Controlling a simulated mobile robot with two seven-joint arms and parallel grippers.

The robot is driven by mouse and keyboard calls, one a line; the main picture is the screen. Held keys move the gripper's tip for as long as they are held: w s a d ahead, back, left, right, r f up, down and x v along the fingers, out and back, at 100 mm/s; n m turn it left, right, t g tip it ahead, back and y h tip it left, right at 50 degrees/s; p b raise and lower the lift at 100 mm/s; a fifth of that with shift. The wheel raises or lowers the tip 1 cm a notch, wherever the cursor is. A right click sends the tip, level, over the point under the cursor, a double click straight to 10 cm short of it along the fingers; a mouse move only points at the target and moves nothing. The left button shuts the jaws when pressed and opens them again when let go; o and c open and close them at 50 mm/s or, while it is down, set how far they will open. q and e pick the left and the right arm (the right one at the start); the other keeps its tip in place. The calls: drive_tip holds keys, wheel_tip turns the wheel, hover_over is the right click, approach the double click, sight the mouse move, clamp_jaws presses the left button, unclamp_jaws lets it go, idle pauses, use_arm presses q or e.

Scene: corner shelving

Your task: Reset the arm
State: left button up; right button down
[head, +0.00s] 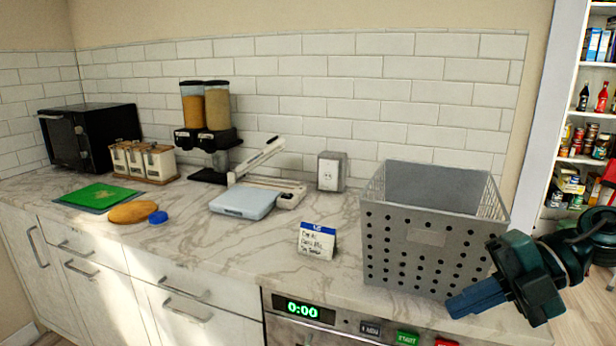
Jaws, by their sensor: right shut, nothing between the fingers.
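My right gripper (466,301) comes in from the right edge in the head view. Its dark green arm (525,275) shows beside it, and its blue fingers point left and slightly down. The fingers are shut with nothing between them. They are in front of the lower right corner of a grey perforated bin (395,245), near the counter's front edge; I cannot tell whether they touch it. My left gripper is not in view.
The marble counter (225,250) holds a small sign (317,241), a pale blue scale (245,201), a cereal dispenser (207,140), canisters (143,160), a black microwave (88,137) and a green board (100,196). Stocked shelves (585,160) stand at right. The front middle counter is clear.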

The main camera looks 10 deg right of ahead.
wheel_tip(320, 180, down, 16)
drive_tip(key=w+a+m+t+h+p, duration=0.2)
drive_tip(key=a+m+t+h+p, duration=0.1)
drive_tip(key=m+t, duration=1.25)
drive_tip(key=s+a+f+m+g+h, duration=0.2)
drive_tip(key=s+a+f+m+g, duration=0.1)
drive_tip(key=s+a+f+m, duration=0.1)
drive_tip(key=s+a+f+m+g+h+p, duration=0.1)
drive_tip(key=s+a+f+m+g+h, duration=0.2)
drive_tip(key=f, duration=0.6)
drive_tip(key=s+a+m+g, duration=0.1)
drive_tip(key=s+a+m, duration=0.1)
drive_tip(key=s+m, duration=0.1)
drive_tip(key=shift+a+f+m+p, duration=0.2)
drive_tip(key=shift+a+m+p, duration=0.1)
drive_tip(key=shift+m, duration=0.35)
drive_tip(key=shift+d, duration=0.1)
